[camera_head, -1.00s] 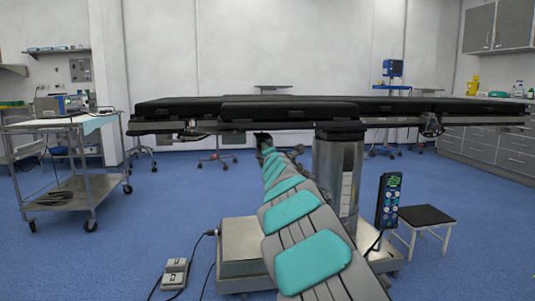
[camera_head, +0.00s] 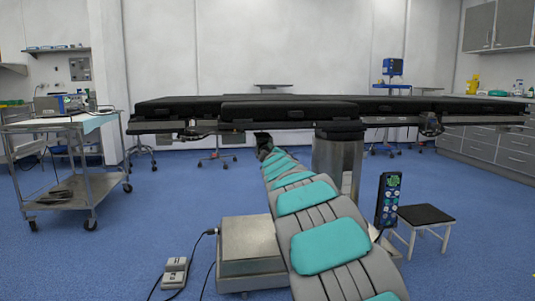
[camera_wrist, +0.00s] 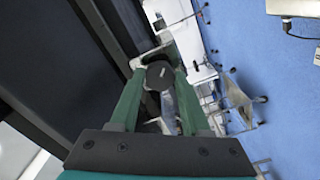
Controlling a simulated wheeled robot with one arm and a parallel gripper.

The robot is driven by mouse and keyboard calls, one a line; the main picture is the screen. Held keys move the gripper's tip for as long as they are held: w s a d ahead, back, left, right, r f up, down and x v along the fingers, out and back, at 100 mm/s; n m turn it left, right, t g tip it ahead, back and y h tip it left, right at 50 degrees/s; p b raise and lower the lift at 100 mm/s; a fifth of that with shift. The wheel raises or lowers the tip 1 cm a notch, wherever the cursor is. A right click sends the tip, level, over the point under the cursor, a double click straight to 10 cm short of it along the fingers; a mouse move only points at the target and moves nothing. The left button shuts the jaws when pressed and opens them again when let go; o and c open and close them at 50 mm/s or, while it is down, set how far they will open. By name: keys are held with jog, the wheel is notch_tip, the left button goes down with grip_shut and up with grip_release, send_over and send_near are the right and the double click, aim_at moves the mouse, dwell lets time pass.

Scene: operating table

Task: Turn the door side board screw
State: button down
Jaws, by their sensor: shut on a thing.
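In the wrist view, the green fingers of my gripper (camera_wrist: 157,60) reach along the edge of the operating table (camera_wrist: 62,72). A black round screw knob (camera_wrist: 159,77) sits between them, with a grey metal piece below it. The fingers are shut on this knob. In the head view, the black-padded operating table (camera_head: 290,111) spans the room. My arm reaches up to the underside of its near edge, left of the column. The screw cannot be made out in the head view, and my fingertips are too small to tell there.
The steel table column (camera_head: 337,165) stands close right of my arm. A foot pedal (camera_head: 174,272) lies on the floor, and a steel cart (camera_head: 65,160) stands at the left.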

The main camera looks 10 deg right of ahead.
jog(key=shift+a+f+m+p, duration=0.1)
jog(key=shift+m+p, duration=0.2)
jog(key=shift+m, duration=3)
jog(key=shift+f+m+p, duration=0.1)
jog(key=shift+m+p, duration=0.15)
jog(key=shift+m, duration=3.05)
jog(key=shift+c, duration=1.8)
grip_release()
jog(key=shift+r, duration=0.1)
jog(key=shift+s, duration=0.1)
jog(key=s, duration=0.7)
jog(key=shift+s+p, duration=0.3)
